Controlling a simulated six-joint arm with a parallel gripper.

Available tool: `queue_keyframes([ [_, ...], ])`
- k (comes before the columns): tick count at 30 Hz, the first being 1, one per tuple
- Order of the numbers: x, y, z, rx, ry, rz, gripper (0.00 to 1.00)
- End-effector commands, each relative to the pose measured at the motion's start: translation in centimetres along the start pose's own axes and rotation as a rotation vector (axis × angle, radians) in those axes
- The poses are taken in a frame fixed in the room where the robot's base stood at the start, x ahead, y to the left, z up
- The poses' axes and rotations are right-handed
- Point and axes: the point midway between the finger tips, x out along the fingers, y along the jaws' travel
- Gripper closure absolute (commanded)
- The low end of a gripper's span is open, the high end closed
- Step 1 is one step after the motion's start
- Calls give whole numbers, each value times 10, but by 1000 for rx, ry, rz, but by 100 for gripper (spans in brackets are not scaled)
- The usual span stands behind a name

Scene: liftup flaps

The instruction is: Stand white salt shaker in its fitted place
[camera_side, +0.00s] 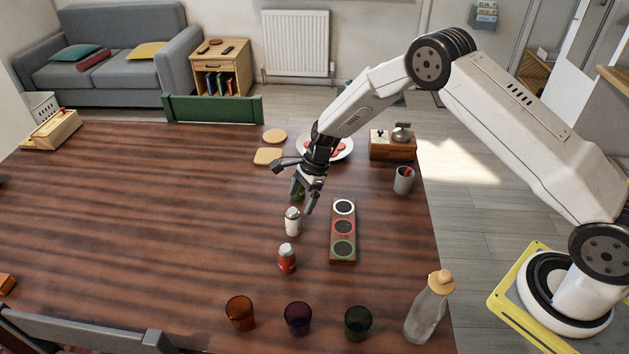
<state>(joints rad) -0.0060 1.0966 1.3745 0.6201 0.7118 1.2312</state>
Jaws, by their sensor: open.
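The white salt shaker (292,221) stands upright on the table, left of the wooden holder. The holder (332,230) is a narrow strip with three round places, ringed white (344,207), red (344,227) and green (343,248); all three look empty. My gripper (304,202) is open, pointing down, just behind and above the white shaker. A green shaker (297,189) is partly hidden behind my gripper; I cannot tell whether the fingers touch it. A red shaker (287,258) stands upright in front of the white one.
Orange (240,313), purple (298,318) and green (358,322) glasses and a corked bottle (428,308) line the front. A plate (342,147), wooden box (393,146), grey cup (403,180) and coasters (268,156) stand behind. The table's left half is mostly clear.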

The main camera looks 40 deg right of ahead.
Motion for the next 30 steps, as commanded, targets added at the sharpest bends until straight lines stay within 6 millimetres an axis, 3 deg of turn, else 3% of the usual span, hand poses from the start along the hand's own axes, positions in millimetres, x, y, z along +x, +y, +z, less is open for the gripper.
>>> queue_keyframes([
  [9, 22, 0, 0, -2, 1, 0, 0],
  [20, 30, 0, 0, -3, 1, 0, 0],
  [30, 64, 1, 1, -4, 1, 0, 0],
])
